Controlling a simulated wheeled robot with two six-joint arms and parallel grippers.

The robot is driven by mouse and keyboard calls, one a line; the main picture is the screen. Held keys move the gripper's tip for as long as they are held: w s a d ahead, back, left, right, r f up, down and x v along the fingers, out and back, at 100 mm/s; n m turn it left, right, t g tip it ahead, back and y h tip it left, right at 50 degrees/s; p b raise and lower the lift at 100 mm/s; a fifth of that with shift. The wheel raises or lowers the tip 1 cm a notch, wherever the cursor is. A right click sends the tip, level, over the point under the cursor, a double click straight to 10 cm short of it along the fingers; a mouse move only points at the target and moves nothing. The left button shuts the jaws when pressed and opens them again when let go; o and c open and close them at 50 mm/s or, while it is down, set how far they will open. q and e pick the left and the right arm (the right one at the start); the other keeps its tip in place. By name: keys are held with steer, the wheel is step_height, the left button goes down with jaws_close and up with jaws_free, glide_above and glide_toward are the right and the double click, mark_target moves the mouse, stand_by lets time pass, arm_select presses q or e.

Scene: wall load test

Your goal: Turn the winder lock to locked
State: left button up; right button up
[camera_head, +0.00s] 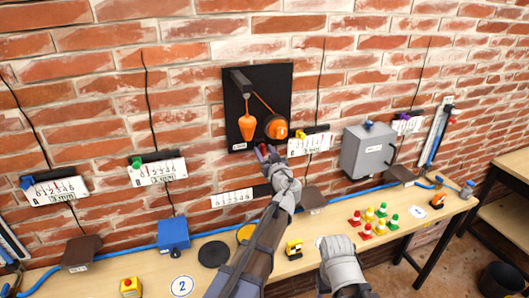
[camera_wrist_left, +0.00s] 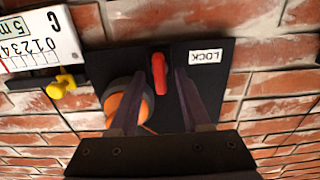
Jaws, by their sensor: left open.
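The winder lock is a small red lever (camera_wrist_left: 159,73) on a black board (camera_wrist_left: 226,92), beside a white label reading LOCK (camera_wrist_left: 205,56). In the left wrist view the lever stands between the two fingers of my open left gripper (camera_wrist_left: 158,86), with gaps on both sides. An orange winder (camera_wrist_left: 118,107) is partly hidden behind the left finger. In the head view my left gripper (camera_head: 266,153) is at the lower edge of the black board (camera_head: 265,80), below the orange winder (camera_head: 277,128). The lever is mostly hidden there.
An orange plumb-shaped weight (camera_head: 247,122) hangs on the board. A scale card with a yellow knob (camera_head: 299,134) is close on the right, and a grey box (camera_head: 367,150) is beyond it.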

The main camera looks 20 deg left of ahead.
arm_select(q)
steer(key=shift+c, duration=0.4)
jaws_close()
stand_by(0.4)
steer(key=shift+w+d+f+m, duration=0.1)
steer(key=shift+f+m, duration=0.05)
steer(key=shift+m, duration=4.3)
steer(key=shift+d+f+m, duration=0.1)
steer(key=shift+f+m, duration=0.05)
steer(key=shift+m, duration=4.3)
steer(key=shift+o, duration=0.4)
jaws_free()
